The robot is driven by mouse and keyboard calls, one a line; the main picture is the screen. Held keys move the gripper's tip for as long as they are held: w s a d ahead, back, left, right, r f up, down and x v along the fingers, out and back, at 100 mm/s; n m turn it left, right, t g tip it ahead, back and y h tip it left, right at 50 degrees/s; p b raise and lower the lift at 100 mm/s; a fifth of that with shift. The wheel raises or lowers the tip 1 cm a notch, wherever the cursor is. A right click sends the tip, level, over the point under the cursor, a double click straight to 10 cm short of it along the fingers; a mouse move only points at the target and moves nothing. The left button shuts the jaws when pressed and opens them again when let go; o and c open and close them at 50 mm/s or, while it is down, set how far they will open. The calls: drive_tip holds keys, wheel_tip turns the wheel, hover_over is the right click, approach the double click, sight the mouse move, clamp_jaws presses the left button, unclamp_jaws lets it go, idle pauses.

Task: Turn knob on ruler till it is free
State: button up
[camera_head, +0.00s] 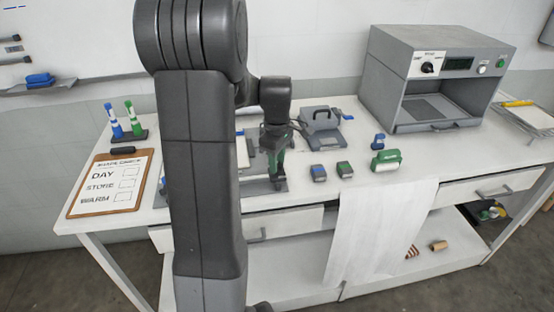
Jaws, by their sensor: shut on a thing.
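My gripper (277,180) points down over the right end of a flat dark grey device (262,187) on the table. Its fingers are shut, at the device's near right edge. The knob is hidden between or behind the fingers, and the ruler cannot be made out clearly. A white sheet or block (243,152) shows beside my arm, on the device. My arm covers the device's left part. Green parts show around my gripper.
A clipboard (112,184) and two markers in a stand (127,137) are at left. Small blue and green blocks (344,169), a green-and-white roller (386,160) and a grey press (321,121) stand right of my gripper. A large grey oven (430,75) is at back right.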

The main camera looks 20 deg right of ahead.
drive_tip(key=shift+n, duration=1.2)
drive_tip(key=o, duration=1)
wheel_tip(320, 180, up, 14)
drive_tip(key=shift+f+b, duration=0.1)
drive_tip(key=shift+b, duration=0.2)
wheel_tip(320, 180, down, 14)
drive_tip(key=shift+r+p, duration=0.1)
drive_tip(key=shift+p, duration=0.2)
